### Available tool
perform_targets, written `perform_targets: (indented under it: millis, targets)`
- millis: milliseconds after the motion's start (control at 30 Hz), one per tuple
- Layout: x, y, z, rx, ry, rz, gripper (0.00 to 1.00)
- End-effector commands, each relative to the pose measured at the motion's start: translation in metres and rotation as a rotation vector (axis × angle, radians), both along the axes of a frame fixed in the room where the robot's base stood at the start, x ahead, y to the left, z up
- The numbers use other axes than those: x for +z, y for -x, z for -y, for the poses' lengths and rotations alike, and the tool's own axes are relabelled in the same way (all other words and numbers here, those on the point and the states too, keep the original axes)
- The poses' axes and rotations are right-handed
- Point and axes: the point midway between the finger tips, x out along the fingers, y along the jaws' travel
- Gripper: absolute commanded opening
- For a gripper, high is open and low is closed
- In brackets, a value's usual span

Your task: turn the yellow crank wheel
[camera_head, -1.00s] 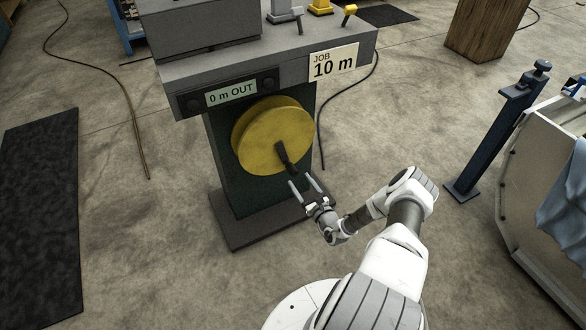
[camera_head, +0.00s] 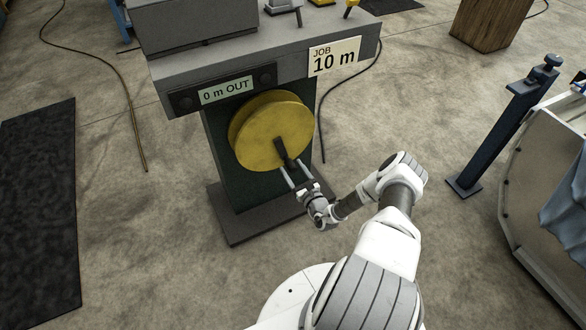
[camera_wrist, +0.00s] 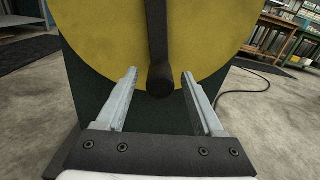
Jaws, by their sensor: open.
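The yellow crank wheel (camera_head: 272,133) is mounted upright on the front of a dark green pedestal. A black crank arm (camera_head: 283,150) runs down from its middle to a dark knob-like handle near the lower rim. My gripper (camera_head: 293,176) is open at the wheel's lower edge, with its fingers pointing at the handle. In the wrist view the wheel (camera_wrist: 112,30) fills the top, and the handle (camera_wrist: 160,82) shows between the two finger tips of my open gripper (camera_wrist: 160,88). I cannot tell how deep the handle sits between the fingers; they are not closed on it.
A display (camera_head: 226,90) above the wheel reads "0 m OUT", and a sign (camera_head: 334,57) reads "JOB 10 m". The pedestal's base plate (camera_head: 240,228) lies below. A blue post (camera_head: 508,130) and a white-panelled unit (camera_head: 545,190) stand at right. Floor at left is open around a dark mat (camera_head: 38,200).

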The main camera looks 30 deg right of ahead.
Motion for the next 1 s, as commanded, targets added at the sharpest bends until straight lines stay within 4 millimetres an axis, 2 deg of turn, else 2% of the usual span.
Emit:
perform_targets:
  millis: [67, 100, 467, 1000]
  targets:
    - [0.0000, 0.0000, 0.0000, 0.000, 0.000, 0.000, 0.69]
    - [0.0000, 0.0000, 0.0000, 0.000, 0.000, 0.000, 0.66]
    - [0.0000, 0.0001, 0.0001, 0.000, 0.000, 0.000, 0.01]
    - [0.0001, 0.0000, 0.0000, 0.000, 0.000, 0.000, 0.00]
